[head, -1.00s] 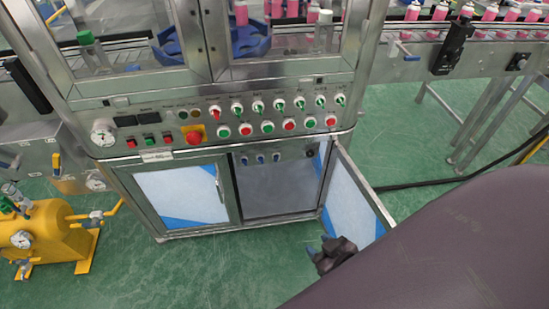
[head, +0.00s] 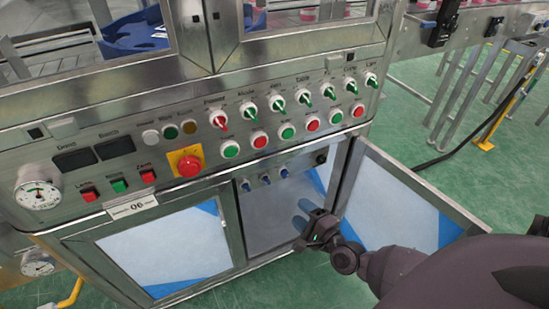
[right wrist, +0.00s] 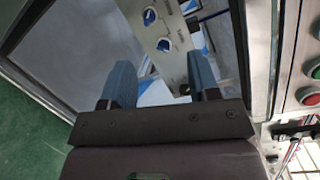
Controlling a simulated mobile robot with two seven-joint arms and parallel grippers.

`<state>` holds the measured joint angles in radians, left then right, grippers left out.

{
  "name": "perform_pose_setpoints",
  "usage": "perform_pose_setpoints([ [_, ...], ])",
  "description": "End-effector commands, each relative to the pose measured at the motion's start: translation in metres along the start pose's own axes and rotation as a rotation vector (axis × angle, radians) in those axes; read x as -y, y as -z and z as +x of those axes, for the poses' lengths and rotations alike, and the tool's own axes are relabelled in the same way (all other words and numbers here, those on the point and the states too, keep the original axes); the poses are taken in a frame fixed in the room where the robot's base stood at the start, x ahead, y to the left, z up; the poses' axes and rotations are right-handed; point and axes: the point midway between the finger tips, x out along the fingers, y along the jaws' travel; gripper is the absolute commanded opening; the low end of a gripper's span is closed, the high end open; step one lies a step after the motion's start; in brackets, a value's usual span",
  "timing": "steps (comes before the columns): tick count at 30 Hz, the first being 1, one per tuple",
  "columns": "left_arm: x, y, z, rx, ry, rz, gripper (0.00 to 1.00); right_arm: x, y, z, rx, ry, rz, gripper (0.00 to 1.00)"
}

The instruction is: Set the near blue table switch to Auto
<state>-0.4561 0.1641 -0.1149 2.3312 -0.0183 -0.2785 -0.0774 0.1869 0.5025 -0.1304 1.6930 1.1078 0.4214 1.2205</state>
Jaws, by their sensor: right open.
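Three blue knobs sit in a row on a small panel inside the open cabinet: a left one (head: 246,185), a middle one (head: 266,180) and a right one (head: 284,172). Their labels are too small to read, so I cannot tell which is the table switch or its setting. In the right wrist view, two blue knobs show clearly, an upper one (right wrist: 150,17) and a lower one (right wrist: 164,44), on the light panel (right wrist: 172,60). My right gripper (head: 304,214) is open and empty at the cabinet opening, below and apart from the knobs. My left gripper is out of view.
The open cabinet door (head: 395,205) stands right of my right gripper. The closed left door (head: 165,245) is beside the opening. Above is the main control panel with green and red switches and a red emergency button (head: 188,165). A pressure gauge (head: 38,194) is at left.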

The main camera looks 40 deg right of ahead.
Motion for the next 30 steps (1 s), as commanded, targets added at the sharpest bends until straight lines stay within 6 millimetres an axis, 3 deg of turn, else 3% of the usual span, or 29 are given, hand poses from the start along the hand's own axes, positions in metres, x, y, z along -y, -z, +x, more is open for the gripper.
perform_pose_setpoints([
  [1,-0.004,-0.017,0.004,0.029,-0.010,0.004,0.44,-0.023,0.019,0.008,-0.037,0.002,0.093,0.55],
  [6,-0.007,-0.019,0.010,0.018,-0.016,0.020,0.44,-0.028,0.051,0.041,-0.121,0.097,0.361,0.55],
  [9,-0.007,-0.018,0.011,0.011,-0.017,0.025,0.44,-0.026,0.061,0.051,-0.146,0.133,0.444,0.55],
  [17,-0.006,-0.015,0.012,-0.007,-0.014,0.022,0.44,-0.020,0.067,0.074,-0.153,0.156,0.484,0.55],
  [30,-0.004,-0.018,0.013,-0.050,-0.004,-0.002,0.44,-0.014,0.081,0.142,-0.153,0.152,0.481,0.55],
])
